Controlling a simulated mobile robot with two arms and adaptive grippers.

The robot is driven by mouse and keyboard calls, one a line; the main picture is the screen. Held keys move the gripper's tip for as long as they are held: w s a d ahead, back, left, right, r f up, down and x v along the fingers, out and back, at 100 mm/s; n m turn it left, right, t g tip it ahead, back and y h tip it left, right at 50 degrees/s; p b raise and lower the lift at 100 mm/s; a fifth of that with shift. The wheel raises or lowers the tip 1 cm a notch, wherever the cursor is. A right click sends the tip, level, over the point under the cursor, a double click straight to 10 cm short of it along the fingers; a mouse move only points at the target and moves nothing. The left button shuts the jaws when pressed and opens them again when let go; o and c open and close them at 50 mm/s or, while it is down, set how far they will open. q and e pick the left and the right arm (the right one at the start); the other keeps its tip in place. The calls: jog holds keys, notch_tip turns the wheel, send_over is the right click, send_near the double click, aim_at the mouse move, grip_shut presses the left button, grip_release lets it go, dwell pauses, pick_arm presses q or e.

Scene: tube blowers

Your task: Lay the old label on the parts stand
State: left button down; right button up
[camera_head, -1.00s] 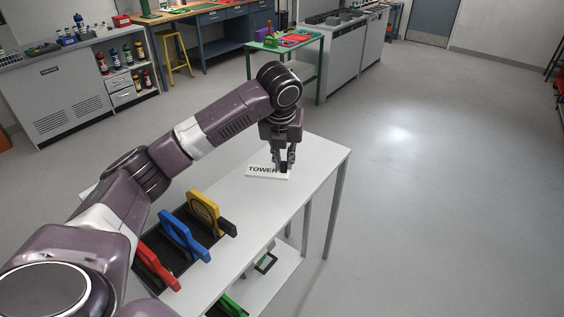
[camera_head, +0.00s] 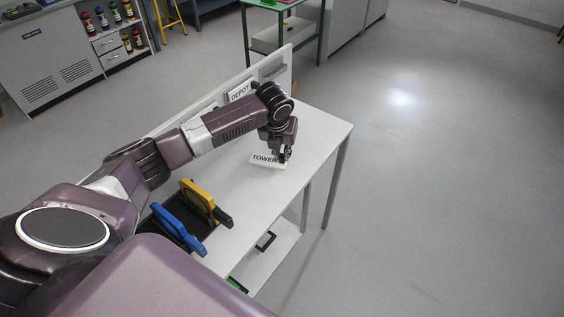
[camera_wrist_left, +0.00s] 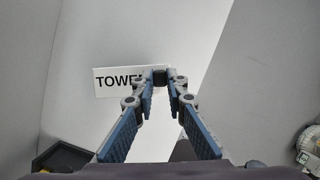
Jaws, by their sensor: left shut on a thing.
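A white label reading "TOWER" (camera_head: 266,161) is at my left gripper (camera_head: 283,155), over the white top of the parts stand (camera_head: 322,128). My left gripper is shut on the label at its right end. In the left wrist view, the label (camera_wrist_left: 115,82) shows its black letters, with the last one partly hidden by the fingers (camera_wrist_left: 160,82). I cannot tell whether the label touches the top or hangs just above it. A second label reading "DEPOT" (camera_head: 240,91) is on the raised back panel of the stand. My right gripper is not in view.
A blue-handled tool (camera_head: 180,230) and a yellow-handled one (camera_head: 200,200) stand in a black holder on the near part of the stand. A lower shelf (camera_head: 262,262) carries a black handle-like piece. A green-framed table (camera_head: 283,28) is behind. The floor at right is clear.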

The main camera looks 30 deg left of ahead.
aim_at(282, 164)
pick_arm(q)
notch_tip(282, 164, down, 2)
jog(key=shift+s+d+f, duration=0.15)
jog(key=shift+f, duration=0.05)
notch_tip(282, 164, down, 3)
jog(key=shift+f+p, duration=0.1)
jog(key=shift+p, duration=0.35)
jog(key=c, duration=2)
grip_release()
jog(key=shift+o, duration=0.3)
jog(key=b+v, duration=0.2)
jog(key=v, duration=1)
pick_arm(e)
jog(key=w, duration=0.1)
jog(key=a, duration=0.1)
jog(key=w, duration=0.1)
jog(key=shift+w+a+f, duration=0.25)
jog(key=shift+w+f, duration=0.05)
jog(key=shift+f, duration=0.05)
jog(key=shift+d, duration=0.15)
